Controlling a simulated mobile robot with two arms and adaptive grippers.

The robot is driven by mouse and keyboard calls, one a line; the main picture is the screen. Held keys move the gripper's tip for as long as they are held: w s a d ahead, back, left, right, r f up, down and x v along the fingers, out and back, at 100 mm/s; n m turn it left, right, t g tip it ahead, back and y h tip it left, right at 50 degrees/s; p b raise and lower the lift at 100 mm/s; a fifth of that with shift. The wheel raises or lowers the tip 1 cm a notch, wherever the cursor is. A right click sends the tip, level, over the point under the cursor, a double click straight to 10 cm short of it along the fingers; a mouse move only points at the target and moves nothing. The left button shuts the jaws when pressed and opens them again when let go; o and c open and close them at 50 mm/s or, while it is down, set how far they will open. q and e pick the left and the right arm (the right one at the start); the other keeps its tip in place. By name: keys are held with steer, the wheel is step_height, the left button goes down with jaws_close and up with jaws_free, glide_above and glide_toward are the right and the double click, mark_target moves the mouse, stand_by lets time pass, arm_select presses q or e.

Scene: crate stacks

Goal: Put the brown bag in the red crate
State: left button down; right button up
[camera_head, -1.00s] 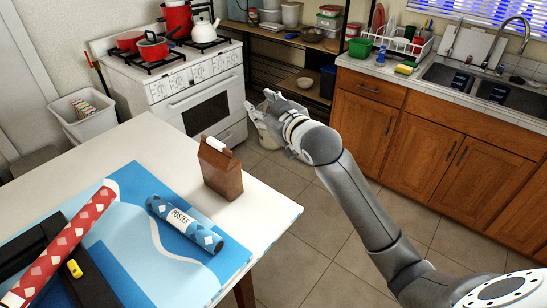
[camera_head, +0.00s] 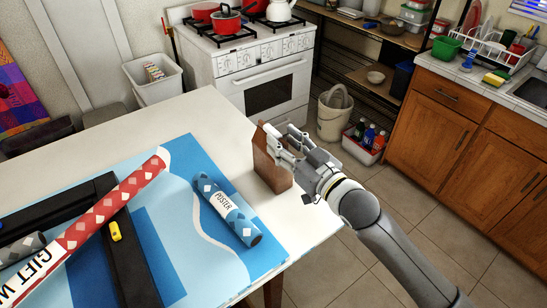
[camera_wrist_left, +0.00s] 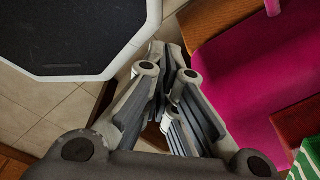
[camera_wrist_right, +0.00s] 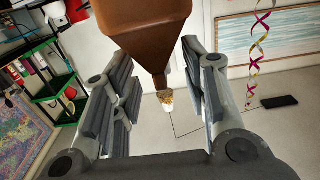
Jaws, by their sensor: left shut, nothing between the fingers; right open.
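The brown bag (camera_head: 268,165) stands upright near the right edge of the white table. My right gripper (camera_head: 285,140) is at the bag's upper right side, partly covering it. In the right wrist view the bag (camera_wrist_right: 145,30) shows between the spread fingers of my right gripper (camera_wrist_right: 155,65), with a gap on each side. My left gripper (camera_wrist_left: 168,65) is shut and empty in the left wrist view; it is not in the head view.
A blue poster tube (camera_head: 228,210) and a red gift-wrap roll (camera_head: 110,205) lie on the table (camera_head: 120,130). A pale bucket (camera_head: 331,120) stands beside the floor crate. The stove (camera_head: 262,80) and wooden cabinets (camera_head: 445,125) are beyond. Tiled floor is open at right.

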mark_target(265, 124)
steer(key=shift+w+a+r+p, duration=0.25)
steer(key=shift+w+p, duration=0.05)
steer(key=shift+w, duration=0.05)
steer(key=p+x, duration=0.1)
steer(key=x, duration=0.2)
steer(key=shift+a, duration=0.1)
steer(key=shift+w+a+f, duration=0.1)
steer(key=shift+w+a, duration=0.15)
steer(key=shift+w, duration=0.2)
steer(key=shift+c, duration=0.5)
jaws_close()
